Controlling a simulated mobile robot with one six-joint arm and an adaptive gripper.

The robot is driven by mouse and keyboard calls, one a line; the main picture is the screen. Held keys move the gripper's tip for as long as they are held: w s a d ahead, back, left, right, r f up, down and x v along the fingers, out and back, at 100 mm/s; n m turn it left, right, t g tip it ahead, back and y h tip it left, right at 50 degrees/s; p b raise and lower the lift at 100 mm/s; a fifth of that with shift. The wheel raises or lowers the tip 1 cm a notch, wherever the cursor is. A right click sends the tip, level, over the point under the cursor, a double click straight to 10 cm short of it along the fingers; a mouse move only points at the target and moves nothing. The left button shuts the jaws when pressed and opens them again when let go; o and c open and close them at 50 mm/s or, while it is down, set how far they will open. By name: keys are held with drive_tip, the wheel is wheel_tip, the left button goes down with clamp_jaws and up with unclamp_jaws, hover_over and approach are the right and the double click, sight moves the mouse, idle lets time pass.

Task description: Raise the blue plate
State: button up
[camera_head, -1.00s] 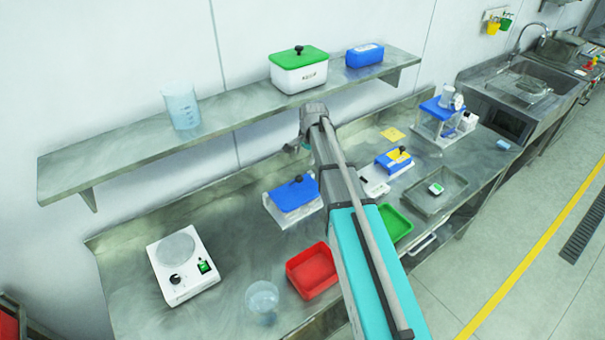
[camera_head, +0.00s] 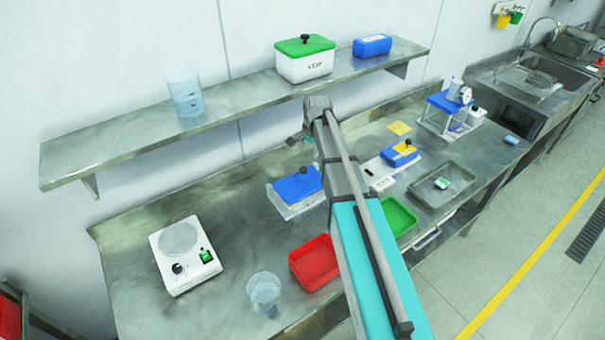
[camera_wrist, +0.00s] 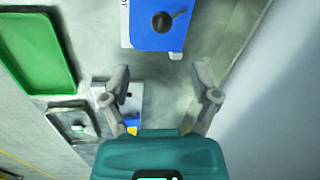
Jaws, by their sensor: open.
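A blue plate (camera_head: 443,103) tops a small stand at the right end of the bench, with a white and clear item on it. My gripper (camera_head: 294,141) hangs above the bench near the wall, well to the left of that plate; the arm partly hides it. In the wrist view my gripper (camera_wrist: 162,85) is open, with nothing between its fingers. A blue lid with a dark knob (camera_wrist: 146,36) shows beyond the fingertips. The blue plate cannot be made out in the wrist view.
A blue-lidded box (camera_head: 297,187), red tray (camera_head: 314,263), green tray (camera_head: 399,217), grey tray (camera_head: 452,193) and white device (camera_head: 378,178) crowd the bench. A clear beaker (camera_head: 263,290) and hotplate (camera_head: 185,256) stand left. A shelf (camera_head: 236,98) overhangs the back.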

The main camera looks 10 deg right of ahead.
sight(305, 169)
drive_tip(key=shift+w+a+f+b, duration=0.2)
drive_tip(key=shift+w+f+b, duration=0.1)
drive_tip(key=shift+f+b, duration=1.6)
drive_tip(key=shift+w+a+f+b, duration=0.2)
drive_tip(key=shift+w+f+b, duration=0.05)
drive_tip(key=shift+f+b, duration=1.65)
drive_tip(key=shift+w+a+f+b, duration=0.2)
drive_tip(key=shift+w+f+b, duration=0.1)
drive_tip(key=shift+f+b, duration=1.6)
drive_tip(key=shift+f, duration=0.15)
clamp_jaws()
drive_tip(key=shift+a, duration=0.4)
drive_tip(key=shift+d, duration=0.25)
drive_tip(key=shift+w+d+p, duration=0.2)
drive_tip(key=shift+d+p, duration=0.1)
